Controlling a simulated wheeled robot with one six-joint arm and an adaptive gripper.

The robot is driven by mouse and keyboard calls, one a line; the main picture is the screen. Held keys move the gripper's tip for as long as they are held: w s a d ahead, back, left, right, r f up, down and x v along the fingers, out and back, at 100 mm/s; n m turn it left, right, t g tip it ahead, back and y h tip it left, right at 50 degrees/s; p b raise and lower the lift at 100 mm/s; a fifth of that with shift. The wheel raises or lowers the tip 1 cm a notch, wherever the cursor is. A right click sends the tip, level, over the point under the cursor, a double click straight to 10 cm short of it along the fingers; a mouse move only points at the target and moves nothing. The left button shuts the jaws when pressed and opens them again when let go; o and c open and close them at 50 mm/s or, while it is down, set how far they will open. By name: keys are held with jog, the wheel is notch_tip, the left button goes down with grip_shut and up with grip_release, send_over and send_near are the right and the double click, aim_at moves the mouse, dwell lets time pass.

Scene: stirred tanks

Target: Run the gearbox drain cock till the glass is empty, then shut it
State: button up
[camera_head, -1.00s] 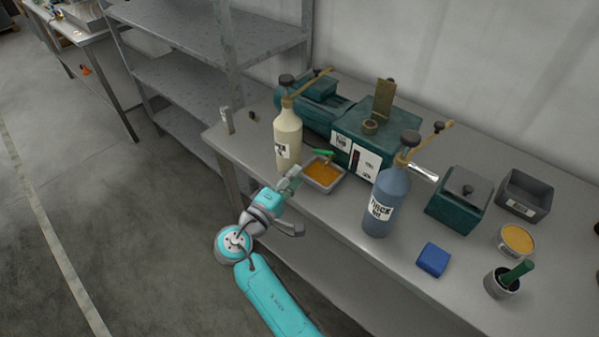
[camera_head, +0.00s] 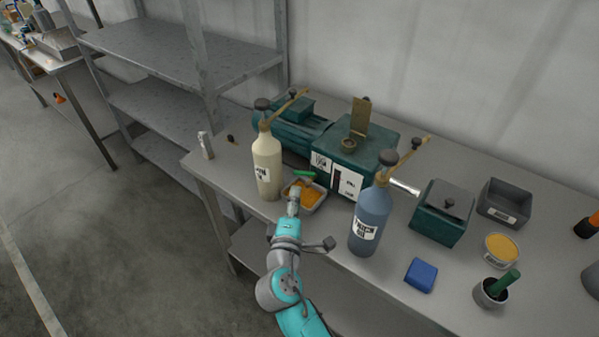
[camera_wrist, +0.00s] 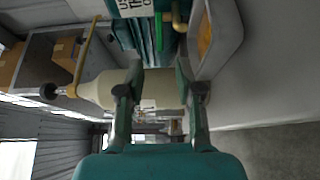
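The dark green gearbox (camera_head: 372,150) stands on the bench, with a dark narrow sight glass (camera_head: 336,182) by its white labels; its level is too small to read. The green cock handle (camera_head: 304,175) is low at its front left, above a grey tray (camera_head: 320,203) of amber oil. The wrist view shows the green handle (camera_wrist: 158,32) beside a brass pipe (camera_wrist: 178,18), and the tray (camera_wrist: 226,42) to the right. My gripper (camera_head: 293,194) is at the tray's front edge. In the wrist view my gripper (camera_wrist: 158,70) has its fingers apart with nothing held.
A cream pump bottle (camera_head: 267,170) stands left of the tray, appearing behind my fingers in the wrist view. A blue-grey pump bottle (camera_head: 370,220) stands right. A blue block (camera_head: 421,275), green box (camera_head: 440,215), grey bin (camera_head: 503,203) and yellow-filled tin (camera_head: 501,248) are farther right.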

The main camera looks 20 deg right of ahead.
aim_at(300, 174)
jog(key=x, duration=1)
jog(key=shift+s, duration=0.1)
grip_shut()
